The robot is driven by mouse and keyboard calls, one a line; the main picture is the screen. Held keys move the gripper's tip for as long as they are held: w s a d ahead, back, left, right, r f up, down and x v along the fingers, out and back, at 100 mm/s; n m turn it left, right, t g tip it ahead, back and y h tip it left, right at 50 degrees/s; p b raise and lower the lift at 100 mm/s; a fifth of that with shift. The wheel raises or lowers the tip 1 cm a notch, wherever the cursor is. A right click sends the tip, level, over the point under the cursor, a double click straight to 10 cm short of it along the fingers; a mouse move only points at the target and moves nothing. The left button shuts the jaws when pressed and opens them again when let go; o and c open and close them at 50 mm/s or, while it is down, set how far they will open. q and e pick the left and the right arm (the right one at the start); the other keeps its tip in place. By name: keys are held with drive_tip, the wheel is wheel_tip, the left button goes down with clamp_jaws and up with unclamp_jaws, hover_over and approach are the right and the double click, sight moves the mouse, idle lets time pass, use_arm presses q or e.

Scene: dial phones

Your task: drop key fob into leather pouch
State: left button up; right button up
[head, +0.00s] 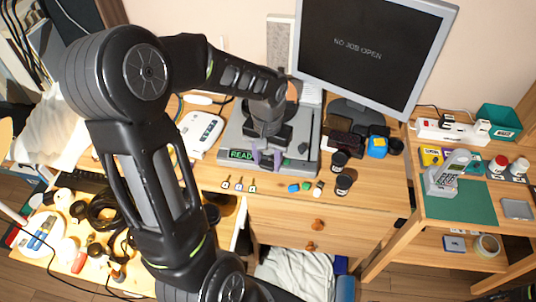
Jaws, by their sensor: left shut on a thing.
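My left gripper (266,160) is low over the front of a grey machine (232,132) with a green lit display. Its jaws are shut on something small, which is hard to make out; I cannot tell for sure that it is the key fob. Small blue and green pieces (300,187) lie on the desk in front of the machine. A dark brown item (345,143) below the monitor may be the leather pouch, but its opening does not show.
Several small keys (239,185) and dark jars (343,184) lie near the front edge. The desk strip (275,200) in front of the machine is mostly free.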

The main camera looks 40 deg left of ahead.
use_arm(q)
drive_tip(key=shift+w+a+f+p, duration=0.1)
drive_tip(key=shift+a+f+p, duration=0.1)
drive_tip(key=shift+p, duration=0.2)
drive_tip(key=shift+n, duration=0.7)
drive_tip(key=w+a+p, duration=0.1)
drive_tip(key=w+a, duration=0.2)
drive_tip(key=w, duration=0.1)
drive_tip(key=w+a+p, duration=0.2)
drive_tip(key=w+a, duration=0.2)
drive_tip(key=w+a+p, duration=0.2)
drive_tip(key=w+a, duration=0.1)
drive_tip(key=w, duration=0.2)
drive_tip(key=shift+a, duration=0.25)
drive_tip(key=w+a, duration=0.1)
drive_tip(key=w+a+r, duration=0.1)
drive_tip(key=w, duration=0.1)
drive_tip(key=w+a+r+p, duration=0.1)
drive_tip(key=shift+w+a, duration=0.15)
drive_tip(key=shift+m, duration=0.7)
drive_tip(key=r, duration=0.1)
drive_tip(key=w+r, duration=0.1)
drive_tip(key=w+a+r, duration=0.1)
drive_tip(key=shift+a+r, duration=0.1)
drive_tip(key=shift+r, duration=0.25)
drive_tip(key=shift+f, duration=0.1)
wheel_tip(320, 180, down, 5)
drive_tip(key=b, duration=0.3)
drive_tip(key=shift+f+b, duration=0.6)
drive_tip(key=shift+f, duration=0.15)
